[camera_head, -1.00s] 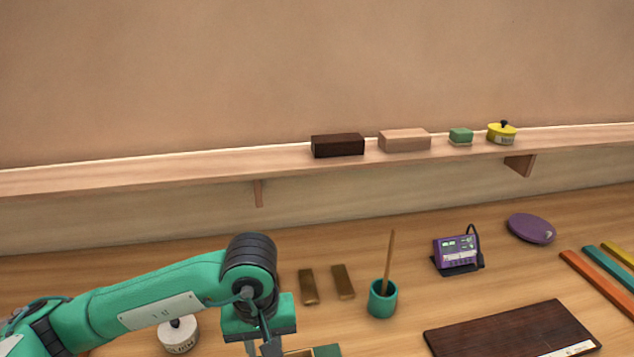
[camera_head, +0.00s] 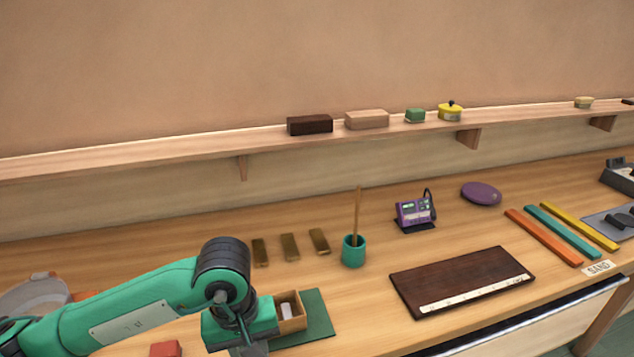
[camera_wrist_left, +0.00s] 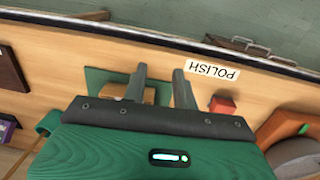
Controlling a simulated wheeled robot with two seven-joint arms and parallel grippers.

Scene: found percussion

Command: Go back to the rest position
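My left arm comes in from the lower left of the head view, its wrist beside a small wooden box (camera_head: 290,318) on a green mat (camera_head: 318,322). The left fingers are mostly cut off there by the bottom edge. In the left wrist view my left gripper (camera_wrist_left: 161,78) has its two fingers apart with nothing between them. The fingers are above the bench near the green mat (camera_wrist_left: 97,76) and a "POLISH" label (camera_wrist_left: 212,70). A pale item lies in the box. My right gripper is in neither view.
On the bench are a teal cup (camera_head: 353,252) with a stick, several small bars (camera_head: 290,247), a purple meter (camera_head: 413,211), a dark board (camera_head: 460,280) and coloured strips (camera_head: 562,230). A red block (camera_head: 166,349) is near my wrist. A wall shelf (camera_head: 200,155) holds blocks.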

